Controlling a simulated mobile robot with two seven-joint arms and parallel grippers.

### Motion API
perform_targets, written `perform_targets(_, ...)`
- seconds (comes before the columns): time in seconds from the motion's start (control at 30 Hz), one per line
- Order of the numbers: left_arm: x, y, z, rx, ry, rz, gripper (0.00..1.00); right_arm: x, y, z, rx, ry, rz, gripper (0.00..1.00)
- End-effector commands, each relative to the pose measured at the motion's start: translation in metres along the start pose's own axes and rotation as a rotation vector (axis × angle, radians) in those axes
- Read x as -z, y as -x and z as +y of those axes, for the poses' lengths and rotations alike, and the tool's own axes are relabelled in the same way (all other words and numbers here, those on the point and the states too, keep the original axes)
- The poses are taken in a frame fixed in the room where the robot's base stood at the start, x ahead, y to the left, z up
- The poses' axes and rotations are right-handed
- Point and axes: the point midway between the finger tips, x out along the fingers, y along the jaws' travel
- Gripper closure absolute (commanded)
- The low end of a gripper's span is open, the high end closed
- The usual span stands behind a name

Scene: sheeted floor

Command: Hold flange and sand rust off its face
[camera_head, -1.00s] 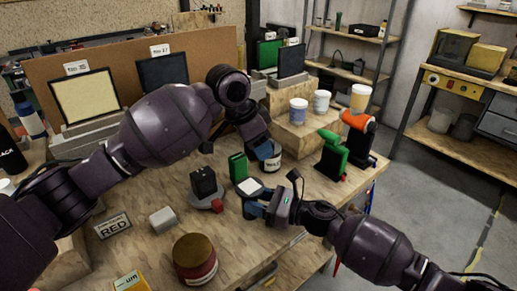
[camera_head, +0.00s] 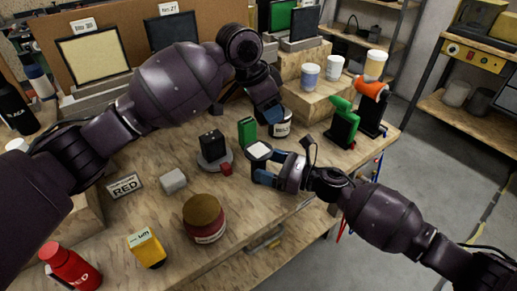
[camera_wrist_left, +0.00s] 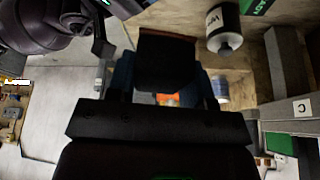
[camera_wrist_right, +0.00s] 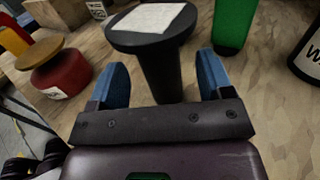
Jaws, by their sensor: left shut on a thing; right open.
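My left gripper (camera_head: 268,112) is shut on a dark block-like piece with a rust-brown edge, seemingly the flange (camera_wrist_left: 167,62); its face is turned away from the left wrist camera. In the head view the gripper hides this piece. A black sanding tool with a round top and a pale square pad (camera_head: 260,150) stands upright on the bench; it also shows in the right wrist view (camera_wrist_right: 152,22). My right gripper (camera_wrist_right: 160,72) is open, with its blue fingers either side of the tool's black post. I cannot tell whether they touch it.
A green box (camera_head: 247,132) and a white-labelled can (camera_head: 281,124) stand close behind the sanding tool. A black block on a grey disc (camera_head: 211,146) is left of it. A brown-lidded red jar (camera_head: 204,222) stands nearer. Bare bench lies between.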

Motion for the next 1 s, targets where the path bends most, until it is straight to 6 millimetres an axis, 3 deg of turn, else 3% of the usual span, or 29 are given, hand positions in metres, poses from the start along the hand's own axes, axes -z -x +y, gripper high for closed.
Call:
perform_targets(0.5, 0.000, 0.000, 0.000, 0.000, 0.000, 0.000, 0.78, 0.000, 0.091, 0.000, 0.001, 0.000, 0.000, 0.27)
perform_targets(0.7, 0.000, 0.000, 0.000, 0.000, 0.000, 0.000, 0.78, -0.001, 0.108, 0.000, 0.000, 0.000, -0.001, 0.27)
perform_targets(1.0, 0.000, 0.000, 0.000, 0.000, 0.000, 0.000, 0.78, -0.001, 0.111, 0.000, 0.000, 0.001, -0.002, 0.27)
